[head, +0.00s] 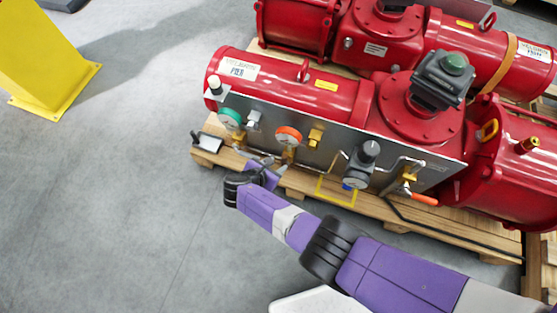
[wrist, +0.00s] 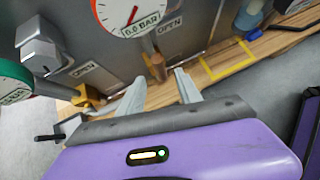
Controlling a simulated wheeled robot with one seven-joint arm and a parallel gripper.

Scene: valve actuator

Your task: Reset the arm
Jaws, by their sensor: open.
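My purple arm reaches from the lower right in the head view, and my gripper (head: 262,163) is in front of the actuator panel's lower left. The fingers point at the grey panel (wrist: 190,35), below the orange-rimmed gauge (wrist: 128,12). That gauge (head: 288,136) also shows in the head view, just above the gripper. The red valve actuator (head: 320,92) lies on a wooden pallet behind the panel.
A green-rimmed gauge (head: 230,118), a grey regulator (head: 368,150) and an orange-handled valve (head: 424,199) project from the panel. A yellow post (head: 45,60) stands at upper left. The grey floor (head: 110,215) at left is clear.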

